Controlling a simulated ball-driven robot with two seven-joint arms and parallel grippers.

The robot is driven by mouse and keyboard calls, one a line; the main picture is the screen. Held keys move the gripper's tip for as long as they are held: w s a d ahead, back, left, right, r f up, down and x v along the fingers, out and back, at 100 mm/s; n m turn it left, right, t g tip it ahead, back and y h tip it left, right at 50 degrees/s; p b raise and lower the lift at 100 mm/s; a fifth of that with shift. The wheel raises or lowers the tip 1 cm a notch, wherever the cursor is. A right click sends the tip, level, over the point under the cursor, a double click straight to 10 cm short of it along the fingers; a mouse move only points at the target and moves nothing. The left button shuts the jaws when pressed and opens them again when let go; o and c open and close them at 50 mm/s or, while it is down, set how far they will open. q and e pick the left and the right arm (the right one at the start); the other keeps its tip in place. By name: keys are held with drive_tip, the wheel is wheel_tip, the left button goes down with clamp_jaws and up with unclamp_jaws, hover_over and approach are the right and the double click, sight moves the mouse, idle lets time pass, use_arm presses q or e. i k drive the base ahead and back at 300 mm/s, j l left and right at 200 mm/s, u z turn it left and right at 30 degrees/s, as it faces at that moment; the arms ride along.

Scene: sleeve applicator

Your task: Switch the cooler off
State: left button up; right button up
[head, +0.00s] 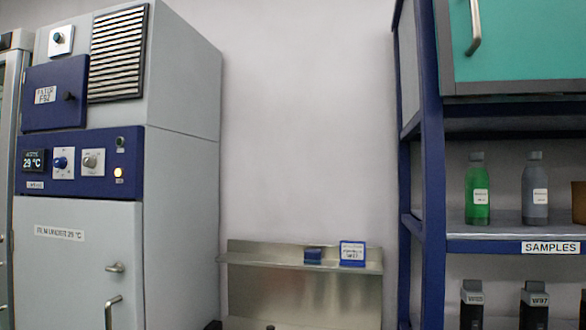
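A tall grey cabinet (182,110), seemingly the cooler, stands at the left. Its blue control panel (85,187) carries a display (34,161) reading 29 °C. Right of it are a blue knob (61,163) and a grey knob (91,161), each on a white plate. At the panel's right are a dark round fitting (120,141) and a glowing amber lamp (118,174). I cannot tell which control is the power switch. Neither of my grippers is in view.
The cabinet has a small blue door (55,94), a vent grille (118,53) and a lower door with a handle (111,312). A metal shelf (250,259) is on the back wall. A blue rack (432,170) with bottles stands at the right. Open space lies between.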

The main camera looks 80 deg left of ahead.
sight(90, 162)
drive_tip(key=u, duration=4)
